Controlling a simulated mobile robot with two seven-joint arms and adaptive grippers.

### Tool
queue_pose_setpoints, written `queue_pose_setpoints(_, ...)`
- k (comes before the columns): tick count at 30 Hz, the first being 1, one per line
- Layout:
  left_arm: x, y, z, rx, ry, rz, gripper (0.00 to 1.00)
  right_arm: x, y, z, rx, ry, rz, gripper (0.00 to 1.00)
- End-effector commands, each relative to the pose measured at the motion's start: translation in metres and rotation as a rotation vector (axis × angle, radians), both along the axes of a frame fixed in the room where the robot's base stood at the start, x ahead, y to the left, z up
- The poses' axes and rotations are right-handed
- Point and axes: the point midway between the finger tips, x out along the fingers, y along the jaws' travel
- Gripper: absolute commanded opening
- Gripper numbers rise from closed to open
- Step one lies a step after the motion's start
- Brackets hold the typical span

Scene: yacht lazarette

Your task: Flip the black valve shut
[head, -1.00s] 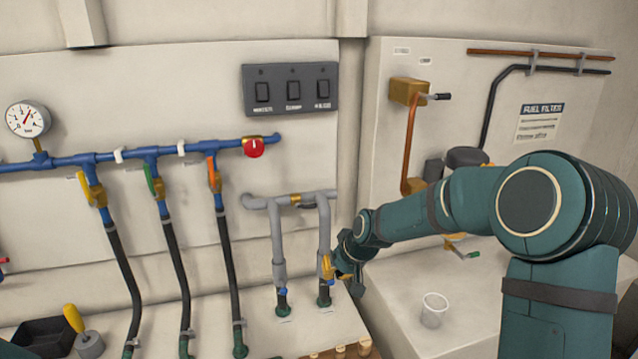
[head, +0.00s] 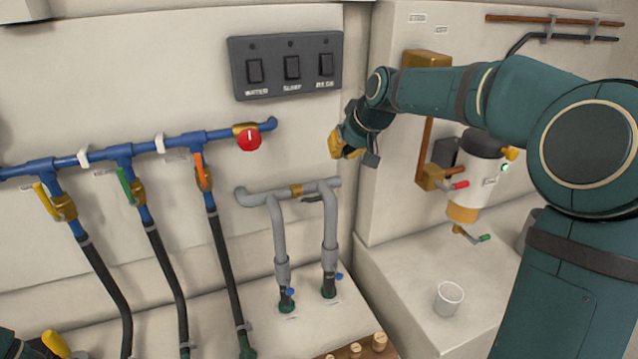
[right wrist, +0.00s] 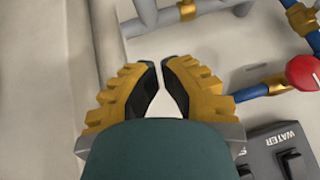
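A brass valve (head: 296,190) sits in the horizontal grey pipe on the wall panel, with a short dark lever (head: 313,199) just under the pipe to its right. The lever appears to lie roughly along the pipe.
A red knob (head: 249,139) ends the blue manifold, which carries yellow, green and orange levers. A switch panel (head: 286,65) is above. Another brass fitting (head: 427,58) is partly hidden by my right arm. A clear cup (head: 449,298) stands on the right ledge.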

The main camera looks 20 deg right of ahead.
Motion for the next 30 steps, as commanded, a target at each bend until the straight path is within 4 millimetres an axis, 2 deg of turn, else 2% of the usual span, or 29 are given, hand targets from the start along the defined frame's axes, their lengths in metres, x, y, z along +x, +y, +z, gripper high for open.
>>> queue_pose_setpoints(6, 0.0, 0.0, 0.0, 0.0, 0.0, 0.0, 0.48, 0.001, 0.001, -0.002, 0.0, 0.001, 0.0, 0.0)
queue_pose_setpoints(11, 0.0, 0.0, -0.001, 0.0, 0.0, 0.0, 0.48, 0.01, 0.003, -0.015, 0.001, 0.003, 0.001, 0.0)
queue_pose_setpoints(24, 0.0, 0.0, -0.002, 0.0, 0.0, 0.0, 0.48, 0.057, 0.014, -0.084, 0.001, 0.003, 0.001, 0.0)
queue_pose_setpoints(30, 0.0, 0.0, -0.005, 0.001, 0.0, 0.0, 0.48, 0.051, 0.019, -0.109, 0.001, 0.002, 0.0, 0.0)
